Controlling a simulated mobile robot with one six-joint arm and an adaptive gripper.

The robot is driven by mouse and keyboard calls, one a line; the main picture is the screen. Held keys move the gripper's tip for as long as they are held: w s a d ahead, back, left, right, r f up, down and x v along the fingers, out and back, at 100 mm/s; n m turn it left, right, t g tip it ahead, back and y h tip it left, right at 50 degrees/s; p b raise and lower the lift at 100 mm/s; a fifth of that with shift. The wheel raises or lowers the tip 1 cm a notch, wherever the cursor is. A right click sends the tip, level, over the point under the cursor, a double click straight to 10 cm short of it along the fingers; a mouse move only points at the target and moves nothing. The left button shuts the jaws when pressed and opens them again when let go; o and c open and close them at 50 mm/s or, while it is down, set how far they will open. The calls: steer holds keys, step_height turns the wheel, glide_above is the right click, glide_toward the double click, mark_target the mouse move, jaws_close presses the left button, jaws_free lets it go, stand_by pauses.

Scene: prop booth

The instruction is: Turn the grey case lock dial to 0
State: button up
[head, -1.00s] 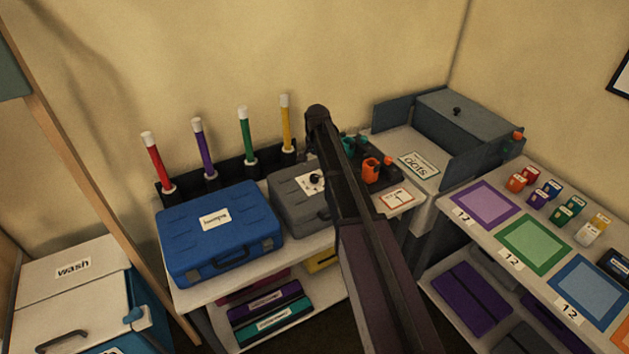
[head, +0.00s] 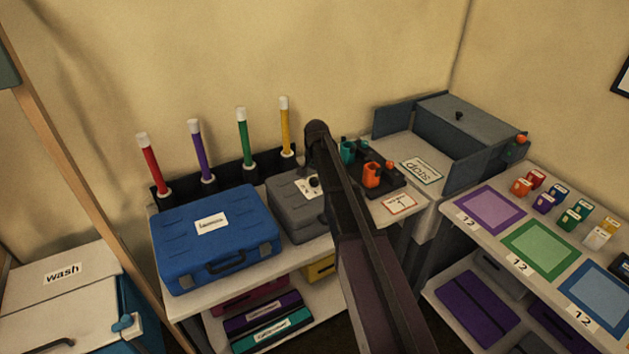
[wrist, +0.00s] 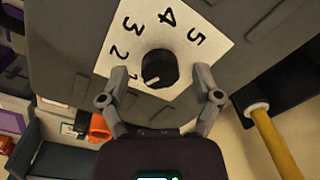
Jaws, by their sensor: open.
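The grey case (head: 290,222) lies on the shelf top beside the blue case, partly hidden by my arm in the head view. Its dark round lock dial (head: 314,181) sits on a white number card. In the wrist view the dial (wrist: 160,66) shows close up, with 1 to 5 around it and no 0 visible. Its white mark points to the lower left, near or just past the 1. My gripper (wrist: 160,77) is open, with one finger on each side of the dial. I cannot tell whether either finger touches it. The head view does not show the fingers.
The blue case (head: 215,240) stands to the left. Several upright coloured tubes (head: 243,137) stand in a dark rack behind. A dark tray with orange and teal pieces (head: 371,175) lies right of my arm. In the wrist view a yellow tube (wrist: 277,145) is close to the right finger.

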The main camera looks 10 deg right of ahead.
jaws_close()
steer(key=shift+n, duration=0.3)
steer(key=n, duration=0.8)
stand_by(0.5)
steer(key=shift+n, duration=0.3)
